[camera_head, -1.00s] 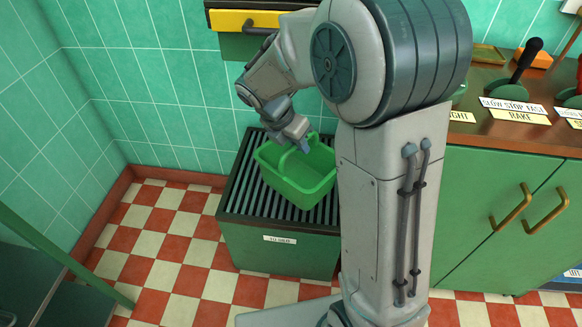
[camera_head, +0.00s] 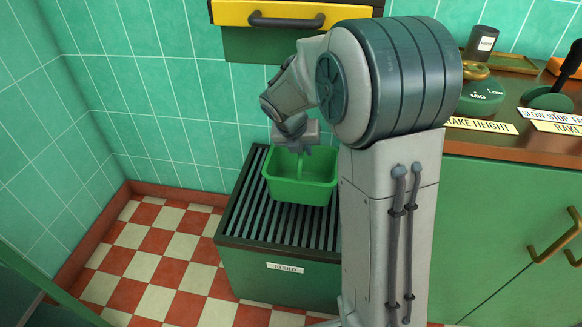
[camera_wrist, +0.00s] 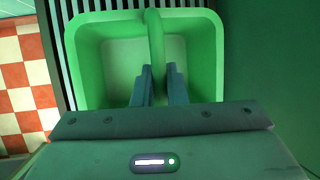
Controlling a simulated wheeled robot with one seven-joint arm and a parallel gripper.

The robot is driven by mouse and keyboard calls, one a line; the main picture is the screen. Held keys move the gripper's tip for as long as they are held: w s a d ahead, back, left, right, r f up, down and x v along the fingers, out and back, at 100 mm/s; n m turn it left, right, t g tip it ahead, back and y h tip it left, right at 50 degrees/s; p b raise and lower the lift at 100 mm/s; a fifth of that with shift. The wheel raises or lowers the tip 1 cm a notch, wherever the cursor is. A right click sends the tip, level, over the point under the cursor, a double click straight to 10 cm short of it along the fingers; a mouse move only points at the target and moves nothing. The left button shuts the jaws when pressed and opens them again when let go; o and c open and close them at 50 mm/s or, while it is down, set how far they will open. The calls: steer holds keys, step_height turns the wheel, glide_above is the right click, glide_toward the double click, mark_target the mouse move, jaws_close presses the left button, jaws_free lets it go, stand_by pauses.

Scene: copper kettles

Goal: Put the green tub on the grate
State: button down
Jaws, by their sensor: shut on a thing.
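The green tub (camera_head: 301,189) is upright over the dark slatted grate (camera_head: 262,222) in the head view, near its back. I cannot tell whether its base touches the slats. My gripper (camera_head: 297,150) is above the tub, pointing down. In the wrist view, the fingers of my gripper (camera_wrist: 159,82) are shut on the handle (camera_wrist: 155,35) of the tub (camera_wrist: 88,60), which arches across its middle. The tub looks empty. Slats of the grate (camera_wrist: 120,4) show behind it. My arm hides the grate's right side in the head view.
The grate tops a green box with a label (camera_head: 285,268). A yellow drawer (camera_head: 290,14) with a dark handle hangs on the tiled wall above. A green cabinet (camera_head: 500,215) with a brown counter stands at right. The checkered floor (camera_head: 165,250) at left is clear.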

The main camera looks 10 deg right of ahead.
mark_target(296, 159)
steer(key=f+b, duration=0.1)
steer(key=f, duration=0.1)
steer(key=w+f+b, duration=0.1)
steer(key=f, duration=0.1)
steer(key=w+a+f+b, duration=0.1)
steer(key=shift+w+f, duration=0.25)
steer(key=shift+f, duration=0.15)
steer(key=shift+r, duration=0.1)
steer(key=c, duration=1.5)
jaws_free()
steer(key=shift+o, duration=0.2)
